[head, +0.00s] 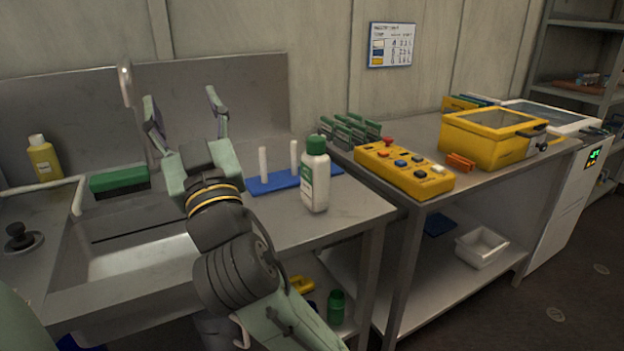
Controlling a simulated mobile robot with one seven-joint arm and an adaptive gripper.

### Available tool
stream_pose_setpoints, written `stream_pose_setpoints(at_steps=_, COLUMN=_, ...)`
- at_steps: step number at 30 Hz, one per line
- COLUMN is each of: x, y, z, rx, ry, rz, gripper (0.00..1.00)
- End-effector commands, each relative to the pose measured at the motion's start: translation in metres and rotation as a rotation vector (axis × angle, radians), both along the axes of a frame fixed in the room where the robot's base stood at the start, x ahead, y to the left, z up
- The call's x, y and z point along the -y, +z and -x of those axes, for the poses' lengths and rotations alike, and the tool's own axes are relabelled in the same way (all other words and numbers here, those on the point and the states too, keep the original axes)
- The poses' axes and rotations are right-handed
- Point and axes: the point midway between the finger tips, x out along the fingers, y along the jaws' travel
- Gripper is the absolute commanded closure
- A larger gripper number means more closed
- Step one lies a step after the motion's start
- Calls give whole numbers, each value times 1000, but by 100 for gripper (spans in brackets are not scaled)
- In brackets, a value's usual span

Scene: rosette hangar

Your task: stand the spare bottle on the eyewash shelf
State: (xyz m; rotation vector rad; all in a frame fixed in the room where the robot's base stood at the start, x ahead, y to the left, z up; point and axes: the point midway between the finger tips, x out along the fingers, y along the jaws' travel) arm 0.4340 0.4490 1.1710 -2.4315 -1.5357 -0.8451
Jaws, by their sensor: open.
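A white bottle with a green cap and green label (316,180) stands upright near the front right of the steel counter (352,205). It may be the spare bottle. My gripper (182,101) is open and empty, its fingers pointing up above the sink area. It is to the left of the white bottle and apart from it. A smaller green bottle (336,307) stands low under the counter, partly in shadow. I cannot make out a surface that is clearly the eyewash shelf.
A blue base with two white pegs (264,184) lies beside the white bottle. A yellow bottle (43,158) and a green brush-like block (120,180) are at the left. The right bench holds a yellow button box (403,171) and a yellow lidded case (485,140).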

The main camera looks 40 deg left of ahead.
Motion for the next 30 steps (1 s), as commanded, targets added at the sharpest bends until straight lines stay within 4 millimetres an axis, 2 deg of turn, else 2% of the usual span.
stream_pose_setpoints(at_steps=1, x=-5, y=-18, z=-27, rx=-63, ry=-86, rz=73, gripper=43)
stream_pose_setpoints(at_steps=3, x=-4, y=-44, z=-63, rx=-170, ry=-210, rz=155, gripper=43)
stream_pose_setpoints(at_steps=6, x=11, y=-77, z=-108, rx=-313, ry=-392, rz=229, gripper=43)
stream_pose_setpoints(at_steps=9, x=34, y=-100, z=-139, rx=-424, ry=-546, rz=257, gripper=43)
stream_pose_setpoints(at_steps=12, x=52, y=-115, z=-157, rx=-498, ry=-649, rz=262, gripper=43)
stream_pose_setpoints(at_steps=16, x=62, y=-122, z=-169, rx=-540, ry=-709, rz=261, gripper=43)
stream_pose_setpoints(at_steps=24, x=47, y=-122, z=-206, rx=-543, ry=-713, rz=262, gripper=43)
stream_pose_setpoints(at_steps=30, x=40, y=-122, z=-220, rx=-542, ry=-711, rz=262, gripper=43)
